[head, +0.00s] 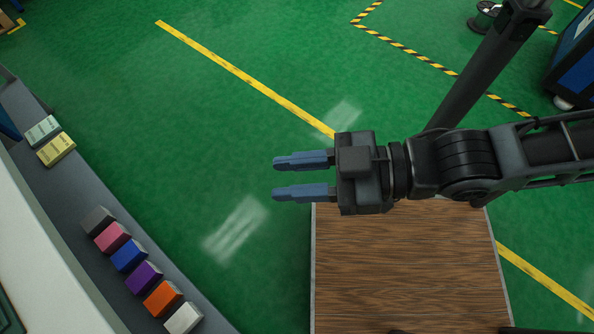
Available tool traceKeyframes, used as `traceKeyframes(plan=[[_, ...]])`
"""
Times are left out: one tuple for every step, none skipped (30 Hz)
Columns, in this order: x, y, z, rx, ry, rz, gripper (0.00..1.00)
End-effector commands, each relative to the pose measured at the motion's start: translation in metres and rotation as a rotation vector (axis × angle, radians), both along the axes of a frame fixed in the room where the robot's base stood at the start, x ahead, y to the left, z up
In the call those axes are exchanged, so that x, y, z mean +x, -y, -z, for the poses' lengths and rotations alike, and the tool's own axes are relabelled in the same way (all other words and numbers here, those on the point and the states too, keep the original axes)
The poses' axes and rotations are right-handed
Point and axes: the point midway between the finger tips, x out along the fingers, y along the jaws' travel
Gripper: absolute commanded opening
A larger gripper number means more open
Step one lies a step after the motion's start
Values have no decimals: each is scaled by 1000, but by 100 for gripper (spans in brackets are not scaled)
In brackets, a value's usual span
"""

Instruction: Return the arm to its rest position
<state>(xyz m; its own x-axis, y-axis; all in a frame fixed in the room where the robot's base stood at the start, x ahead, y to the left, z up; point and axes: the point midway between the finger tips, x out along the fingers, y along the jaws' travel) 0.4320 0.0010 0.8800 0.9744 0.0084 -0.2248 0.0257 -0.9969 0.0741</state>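My gripper (277,177) is in the middle of the head view, its two blue-grey fingers pointing left. The fingers are apart with nothing between them but green floor behind. My arm reaches in from the right edge, and its wrist is above the far edge of a brown wood-grain surface (405,270). The fingertips extend left past that surface, over the floor.
A grey ledge (75,178) runs along the left side. It bears a row of coloured blocks, including a purple block (144,278), and two pale blocks farther up. A blue and black unit (575,60) stands at upper right. Open green floor (150,130) lies between.

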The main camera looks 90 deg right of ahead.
Motion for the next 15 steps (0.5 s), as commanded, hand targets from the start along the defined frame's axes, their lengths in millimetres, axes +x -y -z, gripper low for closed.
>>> traceKeyframes(plan=[[-6, 0, 2, 38, -25, 14, 34], [-8, 1, 3, 54, -36, 21, 34], [-10, 1, 4, 69, -45, 27, 34], [-10, 1, 5, 76, -48, 29, 34], [-11, 1, 5, 79, -49, 29, 34], [-10, 1, 5, 80, -49, 31, 34], [-10, 1, 5, 80, -48, 29, 34], [-10, 1, 5, 79, -48, 29, 34], [-10, 1, 5, 78, -47, 29, 34], [-10, 1, 5, 77, -47, 29, 34], [-10, 1, 4, 77, -47, 29, 34], [-10, 1, 3, 76, -47, 28, 34], [-10, 1, 0, 76, -46, 28, 34], [-10, 1, -3, 76, -46, 28, 34], [-10, 1, -8, 75, -46, 28, 34]])
